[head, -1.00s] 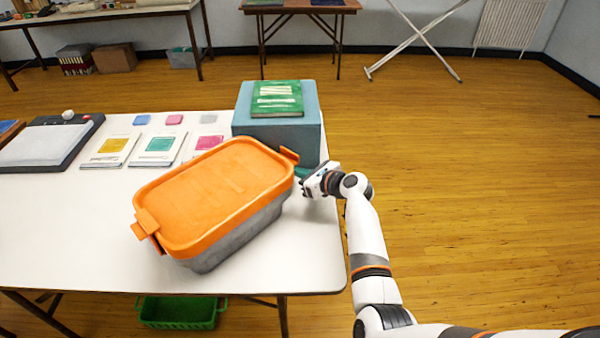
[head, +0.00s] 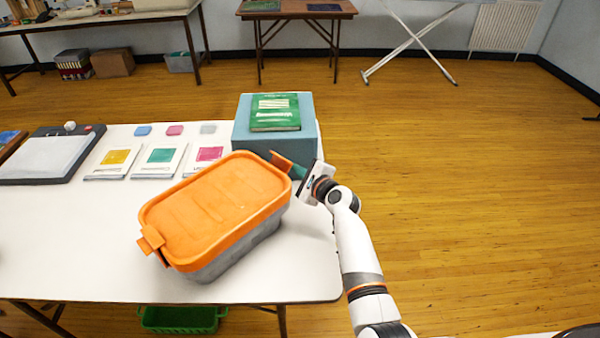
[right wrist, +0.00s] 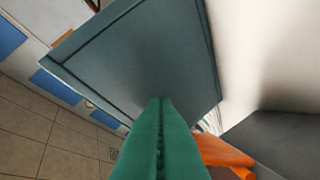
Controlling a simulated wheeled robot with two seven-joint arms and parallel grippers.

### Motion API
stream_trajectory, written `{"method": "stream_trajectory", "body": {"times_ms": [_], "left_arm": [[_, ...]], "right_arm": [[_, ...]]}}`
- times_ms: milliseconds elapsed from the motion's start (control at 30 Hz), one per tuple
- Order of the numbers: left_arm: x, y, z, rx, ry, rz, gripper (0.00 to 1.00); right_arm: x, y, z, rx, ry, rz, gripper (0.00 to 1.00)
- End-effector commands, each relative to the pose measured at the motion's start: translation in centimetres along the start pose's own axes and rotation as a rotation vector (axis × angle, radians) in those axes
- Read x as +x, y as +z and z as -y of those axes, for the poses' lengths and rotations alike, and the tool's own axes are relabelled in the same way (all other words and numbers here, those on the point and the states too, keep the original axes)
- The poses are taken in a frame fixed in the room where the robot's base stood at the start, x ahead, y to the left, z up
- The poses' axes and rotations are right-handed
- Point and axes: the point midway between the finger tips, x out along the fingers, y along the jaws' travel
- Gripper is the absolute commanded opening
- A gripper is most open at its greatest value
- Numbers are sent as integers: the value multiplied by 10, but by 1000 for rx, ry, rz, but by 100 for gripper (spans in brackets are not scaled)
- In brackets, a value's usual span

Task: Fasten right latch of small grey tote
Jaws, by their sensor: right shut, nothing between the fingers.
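The small grey tote (head: 240,247) stands on the white table with its orange lid (head: 215,205) on. Its right latch (head: 281,161) is an orange flap at the lid's far right end, sticking outward and up. The left latch (head: 150,241) shows at the near left end. My right gripper (head: 300,172) is right beside the right latch, its green fingers shut and empty. In the right wrist view the shut fingers (right wrist: 160,135) have the orange latch (right wrist: 222,153) just to their right; I cannot tell whether they touch. My left gripper is not in view.
A blue-grey box (head: 315,143) with a green book (head: 275,112) on it stands close behind the right latch. Cards and a paper trimmer (head: 48,155) lie to the left. The table's front (head: 75,270) is clear.

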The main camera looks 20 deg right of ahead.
Motion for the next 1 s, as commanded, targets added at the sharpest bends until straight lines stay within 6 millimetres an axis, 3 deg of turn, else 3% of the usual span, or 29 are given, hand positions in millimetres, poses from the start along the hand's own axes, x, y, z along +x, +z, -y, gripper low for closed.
{"method": "stream_trajectory", "body": {"times_ms": [600, 1000], "left_arm": [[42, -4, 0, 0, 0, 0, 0], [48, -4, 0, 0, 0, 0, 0]], "right_arm": [[-8, -24, -6, -597, 209, -1, 0], [-10, -29, -9, -710, 248, -1, 0]]}}
